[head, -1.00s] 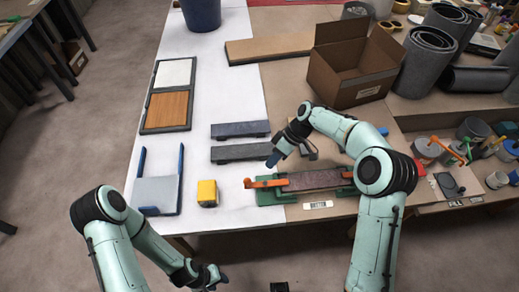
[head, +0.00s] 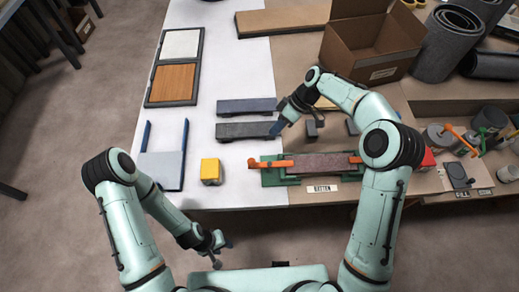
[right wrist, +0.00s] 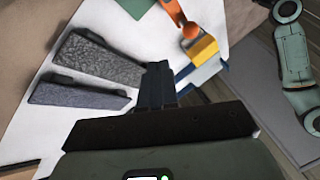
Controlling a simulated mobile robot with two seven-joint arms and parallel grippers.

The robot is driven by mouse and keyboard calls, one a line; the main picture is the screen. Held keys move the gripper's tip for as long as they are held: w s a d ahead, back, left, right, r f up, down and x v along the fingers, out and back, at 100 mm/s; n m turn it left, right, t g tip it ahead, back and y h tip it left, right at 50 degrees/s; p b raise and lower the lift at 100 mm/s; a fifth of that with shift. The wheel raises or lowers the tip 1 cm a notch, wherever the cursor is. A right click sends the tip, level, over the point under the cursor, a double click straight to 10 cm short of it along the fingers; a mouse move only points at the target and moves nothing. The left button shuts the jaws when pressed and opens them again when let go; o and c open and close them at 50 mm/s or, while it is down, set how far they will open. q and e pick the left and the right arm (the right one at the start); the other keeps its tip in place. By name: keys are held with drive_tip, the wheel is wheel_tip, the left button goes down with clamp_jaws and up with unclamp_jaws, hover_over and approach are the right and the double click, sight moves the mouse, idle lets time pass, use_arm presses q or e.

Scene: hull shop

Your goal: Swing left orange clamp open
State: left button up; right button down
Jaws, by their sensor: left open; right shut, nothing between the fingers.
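The left orange clamp (head: 266,163) lies at the left end of a green fixture (head: 272,180), its knob end pointing left past the fixture. A brown-grey plank (head: 318,164) lies in the fixture, with a second orange clamp (head: 354,160) at its right end. My right gripper (head: 277,128) is shut and empty, behind the left clamp and apart from it. In the right wrist view its dark fingers (right wrist: 157,80) show below the orange clamp (right wrist: 176,14). My left gripper (head: 222,243) is open and empty, in front of the table edge.
A yellow block (head: 211,171) stands left of the fixture. Two dark grey bars (head: 247,106) lie behind it. A light blue plate with blue uprights (head: 162,168) is further left. A cardboard box (head: 372,45) stands at the back. A label (head: 322,188) lies in front.

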drive_tip(key=s+a+f, duration=0.4)
drive_tip(key=a+f, duration=0.2)
drive_tip(key=shift+s+f, duration=0.25)
drive_tip(key=shift+d, duration=0.15)
